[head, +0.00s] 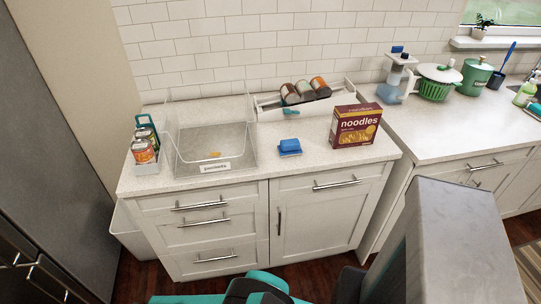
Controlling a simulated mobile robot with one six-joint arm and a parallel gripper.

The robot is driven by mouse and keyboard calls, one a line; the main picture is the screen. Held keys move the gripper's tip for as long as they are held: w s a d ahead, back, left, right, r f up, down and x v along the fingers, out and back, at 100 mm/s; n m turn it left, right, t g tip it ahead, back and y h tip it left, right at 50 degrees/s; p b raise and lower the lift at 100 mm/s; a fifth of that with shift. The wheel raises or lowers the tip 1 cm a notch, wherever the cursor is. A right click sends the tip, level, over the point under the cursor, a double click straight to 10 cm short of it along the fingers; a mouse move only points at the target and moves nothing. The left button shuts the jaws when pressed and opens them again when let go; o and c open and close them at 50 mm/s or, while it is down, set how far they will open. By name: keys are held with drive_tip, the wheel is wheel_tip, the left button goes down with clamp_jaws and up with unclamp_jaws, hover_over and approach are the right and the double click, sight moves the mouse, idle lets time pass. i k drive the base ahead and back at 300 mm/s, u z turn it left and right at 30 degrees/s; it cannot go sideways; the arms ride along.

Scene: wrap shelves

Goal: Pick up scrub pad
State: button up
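The scrub pad (289,147) looks to be the small blue block on the light countertop, in the head view. It lies flat between the clear bin and the noodles box, with open counter in front of it. Nothing covers it and nothing touches it. My gripper's fingers are not in view. Teal and dark parts at the bottom edge look like my own body or arm.
The noodles box (356,126) stands to the pad's right. The clear labelled bin (217,146) stands to its left, beside a can caddy (146,145). Behind is a white rack (275,109) of cans. A grey upright block fills the lower right.

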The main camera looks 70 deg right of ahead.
sight(290, 147)
drive_tip(key=u, duration=0.75)
drive_tip(key=k, duration=1.05)
drive_tip(key=z, duration=0.85)
drive_tip(key=i, duration=0.5)
drive_tip(key=u, duration=0.15)
